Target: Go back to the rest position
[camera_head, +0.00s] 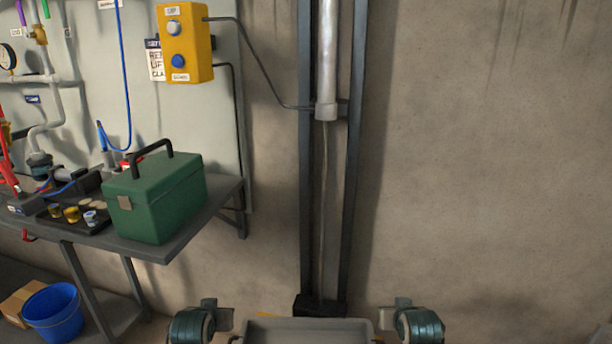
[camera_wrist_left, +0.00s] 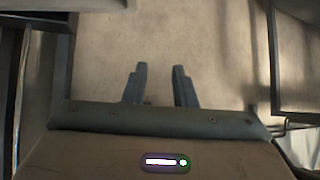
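My left gripper (camera_wrist_left: 159,70) shows in the left wrist view, with its two dark fingers apart and nothing visible between them. Bare pale floor shows beyond the fingertips, and they touch nothing that I can see. In the head view only teal-and-grey parts of my two arms show at the bottom edge, one on each side. Neither gripper's fingers show there. My right gripper is out of view.
A grey bench (camera_head: 187,234) at the left carries a green toolbox (camera_head: 155,200). A yellow button box (camera_head: 184,43) hangs above. A blue bucket (camera_head: 52,312) stands below. A dark vertical frame (camera_head: 354,150) runs up the wall ahead. The wall at the right is bare.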

